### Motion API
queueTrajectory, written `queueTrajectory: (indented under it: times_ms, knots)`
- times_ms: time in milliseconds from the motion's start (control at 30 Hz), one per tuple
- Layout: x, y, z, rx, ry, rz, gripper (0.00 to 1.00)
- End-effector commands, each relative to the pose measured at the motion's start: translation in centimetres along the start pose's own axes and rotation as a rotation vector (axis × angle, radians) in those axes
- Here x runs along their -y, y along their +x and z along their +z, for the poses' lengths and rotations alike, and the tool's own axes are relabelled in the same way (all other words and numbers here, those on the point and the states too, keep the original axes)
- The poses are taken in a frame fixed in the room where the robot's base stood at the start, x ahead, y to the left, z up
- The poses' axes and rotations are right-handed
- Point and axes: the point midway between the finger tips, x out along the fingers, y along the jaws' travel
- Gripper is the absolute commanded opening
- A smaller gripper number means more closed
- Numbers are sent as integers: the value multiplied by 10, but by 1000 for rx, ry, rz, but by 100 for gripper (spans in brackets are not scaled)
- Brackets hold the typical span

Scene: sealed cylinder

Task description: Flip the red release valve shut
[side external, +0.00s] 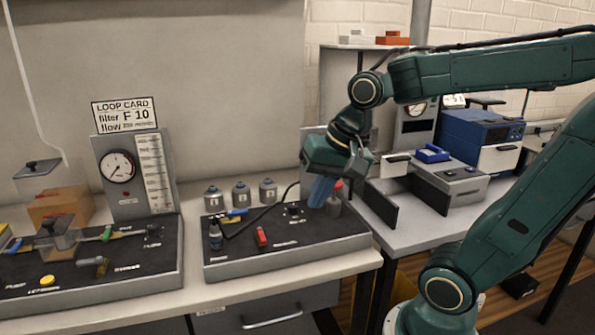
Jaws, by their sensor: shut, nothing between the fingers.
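A small red lever (261,237) stands up from the black panel (225,254) in the middle of the bench. It looks like the release valve, but its label is too small to read. A grey cylinder (334,207) with a red top (338,186) stands at the panel's right back. My gripper (319,192) points down over the right back of the panel, beside this cylinder and partly in front of it. Its blue fingers are shut with nothing between them. It is apart from the red lever, to its upper right. I cannot tell whether the fingers touch the cylinder.
Several numbered grey canisters (240,194) stand behind the panel. A dark hose and a blue-handled valve (236,212) lie on its left part. A gauge stand (137,178) and second panel are at left. A grey bench with a blue box (481,136) is at right.

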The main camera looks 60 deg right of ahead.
Motion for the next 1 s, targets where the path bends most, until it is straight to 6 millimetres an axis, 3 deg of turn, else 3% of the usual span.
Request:
queueTrajectory:
  times_ms: [467, 1000]
  knots:
    - [-3, 30, -50, 93, 611, 30, 0]
    - [-30, 68, -106, 202, 1307, 83, 0]
